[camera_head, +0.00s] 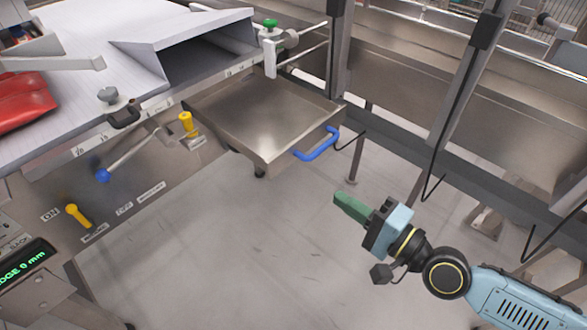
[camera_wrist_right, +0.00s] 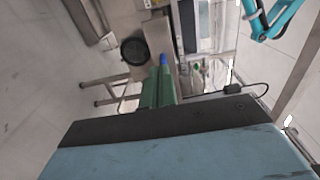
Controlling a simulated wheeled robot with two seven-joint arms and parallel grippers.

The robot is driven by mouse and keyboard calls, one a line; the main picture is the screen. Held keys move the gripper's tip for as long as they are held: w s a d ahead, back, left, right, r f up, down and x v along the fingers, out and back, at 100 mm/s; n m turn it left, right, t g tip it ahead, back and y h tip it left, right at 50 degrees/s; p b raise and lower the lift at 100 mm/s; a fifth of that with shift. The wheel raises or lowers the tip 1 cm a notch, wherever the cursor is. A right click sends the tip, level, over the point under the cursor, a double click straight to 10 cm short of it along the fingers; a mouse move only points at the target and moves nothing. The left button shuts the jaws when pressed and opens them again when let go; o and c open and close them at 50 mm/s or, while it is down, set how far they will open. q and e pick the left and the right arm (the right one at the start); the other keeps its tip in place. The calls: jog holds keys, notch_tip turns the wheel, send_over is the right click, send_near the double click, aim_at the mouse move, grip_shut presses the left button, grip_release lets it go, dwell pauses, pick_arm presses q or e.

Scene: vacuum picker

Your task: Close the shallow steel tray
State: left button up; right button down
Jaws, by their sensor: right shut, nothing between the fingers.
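The shallow steel tray (camera_head: 262,115) sticks out from the machine in the head view, with a blue handle (camera_head: 317,145) on its front edge. My right gripper (camera_head: 340,199) is to the lower right of the handle, apart from it, with its green fingers shut and empty. In the right wrist view the green fingers (camera_wrist_right: 158,75) are together, and a bit of the blue handle (camera_wrist_right: 163,59) shows just beyond their tips. My left gripper is not in either view.
The machine (camera_head: 160,200) has yellow knobs and a blue-tipped lever (camera_head: 103,175) on its front. Steel posts and rails (camera_head: 460,90) are at the right. Grey floor (camera_head: 230,250) is clear below the tray.

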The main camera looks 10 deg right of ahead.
aim_at(284, 161)
jog(key=p+x, duration=0.2)
jog(key=x, duration=0.9)
jog(key=shift+w+a, duration=0.15)
jog(key=shift+a, duration=0.05)
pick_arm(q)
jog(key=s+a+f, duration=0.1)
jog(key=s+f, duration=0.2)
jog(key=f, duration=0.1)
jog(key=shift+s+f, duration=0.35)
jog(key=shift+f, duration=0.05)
pick_arm(e)
jog(key=shift+w+a, duration=0.4)
jog(key=shift+w, duration=0.15)
